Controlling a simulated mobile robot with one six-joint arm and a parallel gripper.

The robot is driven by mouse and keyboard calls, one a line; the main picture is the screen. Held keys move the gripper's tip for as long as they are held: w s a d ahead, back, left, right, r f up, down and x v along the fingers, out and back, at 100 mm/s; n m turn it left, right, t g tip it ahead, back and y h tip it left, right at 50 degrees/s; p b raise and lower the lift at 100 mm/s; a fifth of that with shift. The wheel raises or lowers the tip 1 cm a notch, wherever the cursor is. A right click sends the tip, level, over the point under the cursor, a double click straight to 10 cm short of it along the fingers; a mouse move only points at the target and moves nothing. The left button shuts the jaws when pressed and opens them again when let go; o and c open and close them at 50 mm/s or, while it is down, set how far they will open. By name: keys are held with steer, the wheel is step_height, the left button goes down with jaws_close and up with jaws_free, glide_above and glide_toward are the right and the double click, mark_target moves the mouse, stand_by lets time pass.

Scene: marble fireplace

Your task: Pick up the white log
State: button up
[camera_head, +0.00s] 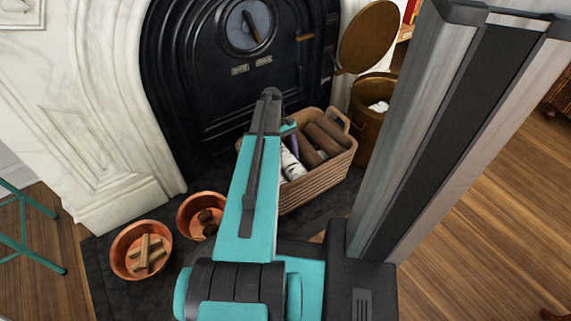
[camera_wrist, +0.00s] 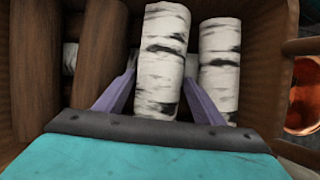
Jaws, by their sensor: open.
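Two white birch logs with dark marks lie side by side in the wicker basket (camera_head: 322,183). In the wrist view one white log (camera_wrist: 163,60) lies between the fingers of my gripper (camera_wrist: 160,78), and the other white log (camera_wrist: 221,68) lies to its right. My gripper is open, with one purple finger on each side of the middle log. I cannot tell whether the fingers touch it. In the head view my arm hides much of the basket's left part; some white bark (camera_head: 292,164) shows beside the gripper.
Brown logs (camera_wrist: 98,55) lie left of the white logs in the basket. A copper bowl (camera_head: 141,250) with wood pieces and a second copper bowl (camera_head: 189,218) stand on the dark hearth. A brass bucket (camera_head: 374,118) stands behind the basket, near the black fireplace front (camera_head: 205,95).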

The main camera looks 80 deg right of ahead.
mark_target(285, 156)
steer(key=shift+c, duration=0.5)
steer(key=c, duration=1.1)
steer(key=shift+r, duration=0.1)
steer(key=shift+r+p, duration=2.75)
steer(key=shift+r, duration=2.15)
